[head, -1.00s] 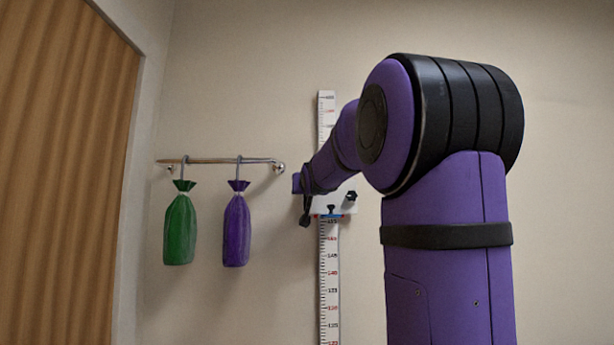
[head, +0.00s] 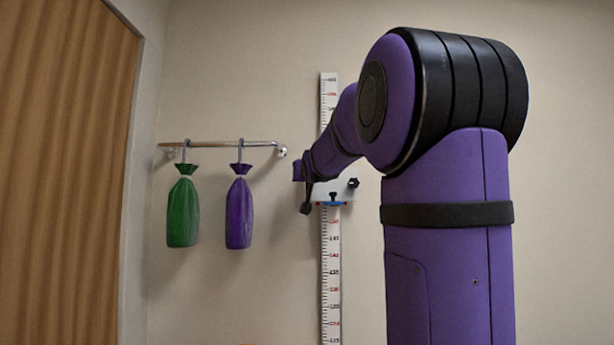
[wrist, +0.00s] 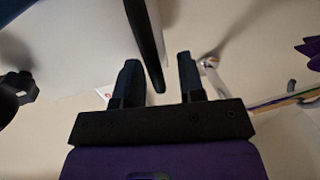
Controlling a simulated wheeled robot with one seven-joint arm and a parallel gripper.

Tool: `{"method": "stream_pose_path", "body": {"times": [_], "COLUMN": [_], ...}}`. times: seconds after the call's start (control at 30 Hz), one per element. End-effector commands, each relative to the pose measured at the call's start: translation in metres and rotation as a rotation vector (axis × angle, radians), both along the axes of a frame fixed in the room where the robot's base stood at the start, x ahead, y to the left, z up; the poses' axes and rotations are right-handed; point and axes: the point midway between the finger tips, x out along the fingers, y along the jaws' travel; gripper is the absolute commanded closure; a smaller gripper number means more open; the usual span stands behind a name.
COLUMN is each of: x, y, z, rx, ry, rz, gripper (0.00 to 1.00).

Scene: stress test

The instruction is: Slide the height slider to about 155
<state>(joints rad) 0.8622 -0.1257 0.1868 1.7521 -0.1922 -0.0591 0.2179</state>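The height scale (head: 331,270) is a tall white strip with red and black marks on the wall. Its slider is a white plate (head: 342,194) with a black knob (head: 353,183) and a blue marker edge (head: 332,204). The marker sits roughly one numbered step above what looks like 150; the digits are small. My gripper (head: 306,208) is at the slider's left side. In the wrist view my gripper (wrist: 160,78) has its two dark fingers apart, with a dark bar (wrist: 145,40) between them and gaps showing on both sides. My arm hides part of the scale above the plate.
A metal wall rail (head: 215,144) left of the scale holds a hanging green bag (head: 182,212) and a purple bag (head: 239,213). A brown curtain or panel (head: 60,180) is at far left. The wall right of my arm is bare.

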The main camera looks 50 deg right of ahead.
Motion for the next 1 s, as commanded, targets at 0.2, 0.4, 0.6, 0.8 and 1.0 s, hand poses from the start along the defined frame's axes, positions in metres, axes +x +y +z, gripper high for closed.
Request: {"method": "stream_pose_path", "body": {"times": [0.2, 0.4, 0.6, 0.8, 1.0], "x": [-0.014, -0.043, -0.067, -0.081, -0.084], "y": [0.013, 0.035, 0.054, 0.065, 0.067], "z": [0.001, 0.001, 0.001, 0.0, 0.0], "rx": [-0.001, -0.001, -0.002, -0.001, -0.001], "ry": [-0.001, -0.002, -0.001, 0.001, 0.001], "rz": [0.001, 0.002, 0.002, 0.002, 0.001], "gripper": [0.64, 0.64, 0.64, 0.64, 0.64]}}
